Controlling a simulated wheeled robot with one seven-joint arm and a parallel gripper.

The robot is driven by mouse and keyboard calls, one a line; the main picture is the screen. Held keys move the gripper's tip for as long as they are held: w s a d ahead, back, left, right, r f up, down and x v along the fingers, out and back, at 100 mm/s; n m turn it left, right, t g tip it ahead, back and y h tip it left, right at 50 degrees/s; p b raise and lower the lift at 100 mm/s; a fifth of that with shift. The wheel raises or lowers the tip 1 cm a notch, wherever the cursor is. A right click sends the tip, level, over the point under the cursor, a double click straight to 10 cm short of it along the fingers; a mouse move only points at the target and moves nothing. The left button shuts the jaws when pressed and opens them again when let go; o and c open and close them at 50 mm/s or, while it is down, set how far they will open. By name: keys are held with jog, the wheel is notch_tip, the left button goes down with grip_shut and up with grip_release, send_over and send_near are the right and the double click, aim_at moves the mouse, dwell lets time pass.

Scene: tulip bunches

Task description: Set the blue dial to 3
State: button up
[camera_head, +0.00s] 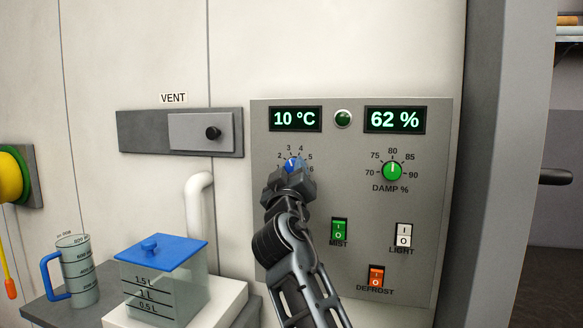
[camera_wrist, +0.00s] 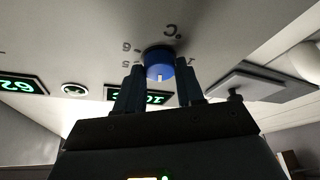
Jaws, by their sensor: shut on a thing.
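The blue dial (camera_head: 292,164) is on the grey control panel, below the 10 °C display (camera_head: 295,119). Numbers ring it; 2, 3, 4, 5 and 6 show in the head view. My gripper (camera_head: 290,174) is shut on the dial. In the wrist view, the gripper's fingers (camera_wrist: 159,72) stand on either side of the blue dial (camera_wrist: 158,58). A white mark on the dial points toward the display side, roughly up on the panel. I cannot tell exactly which number it meets. My gripper hides the dial's lower part in the head view.
A green DAMP dial (camera_head: 392,171) sits to the right, under the 62 % display (camera_head: 395,119). MIST (camera_head: 338,230), LIGHT (camera_head: 404,235) and DEFROST (camera_head: 377,276) switches are below. A vent slider (camera_head: 205,132), blue-lidded container (camera_head: 160,280) and jug (camera_head: 77,270) are left.

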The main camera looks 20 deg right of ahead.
dwell(0.3)
jog(key=o, duration=1)
jog(key=shift+o, duration=0.2)
jog(key=b+v, duration=0.1)
jog(key=v, duration=0.7)
jog(key=shift+b, duration=0.35)
